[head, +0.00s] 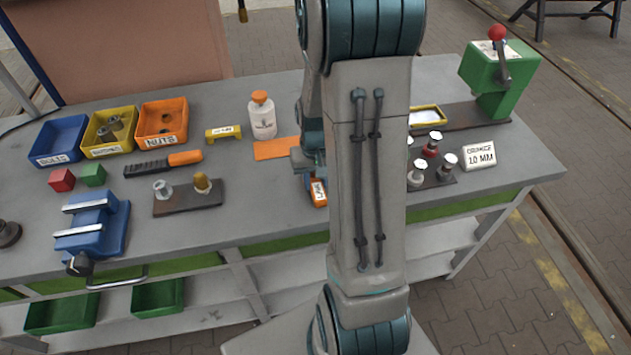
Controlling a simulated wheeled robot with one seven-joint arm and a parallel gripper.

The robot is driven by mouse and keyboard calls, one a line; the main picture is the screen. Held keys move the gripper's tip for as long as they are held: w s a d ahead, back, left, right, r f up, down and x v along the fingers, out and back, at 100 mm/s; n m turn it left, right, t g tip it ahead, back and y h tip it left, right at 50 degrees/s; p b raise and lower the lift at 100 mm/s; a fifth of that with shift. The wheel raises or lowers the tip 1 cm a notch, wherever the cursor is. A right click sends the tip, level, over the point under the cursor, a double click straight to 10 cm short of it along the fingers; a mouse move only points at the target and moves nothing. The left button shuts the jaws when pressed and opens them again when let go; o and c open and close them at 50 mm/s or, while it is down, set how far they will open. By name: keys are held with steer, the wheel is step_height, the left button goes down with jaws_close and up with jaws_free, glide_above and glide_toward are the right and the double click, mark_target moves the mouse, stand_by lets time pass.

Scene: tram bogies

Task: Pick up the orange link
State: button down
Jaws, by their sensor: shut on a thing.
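The orange link (317,193), with a white label on its face, shows just left of my arm near the front middle of the workbench (270,215). My gripper (309,179) is at the link, shut on it. My arm hides most of the fingers and part of the link. I cannot tell whether the link touches the bench top.
Left of my gripper are a flat orange plate (277,149), a white bottle (262,117), a yellow labelled link (223,133) and a dark block with two fittings (188,197). A blue vise (93,228) stands further left. A stamp rack (432,175) and green press (497,78) stand right.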

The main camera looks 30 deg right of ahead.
steer(key=shift+r, duration=0.2)
steer(key=shift+r, duration=0.5)
steer(key=r, duration=0.2)
steer(key=r+b, duration=0.1)
steer(key=shift+s+d+r, duration=0.15)
steer(key=shift+s+d, duration=0.1)
steer(key=shift+d, duration=0.1)
steer(key=s+d+r+b, duration=0.1)
steer(key=s+d+r, duration=0.5)
steer(key=s+d, duration=0.1)
steer(key=shift+s+d+r+b, duration=0.15)
steer(key=shift+d+r+b, duration=0.1)
steer(key=shift+d+b, duration=0.25)
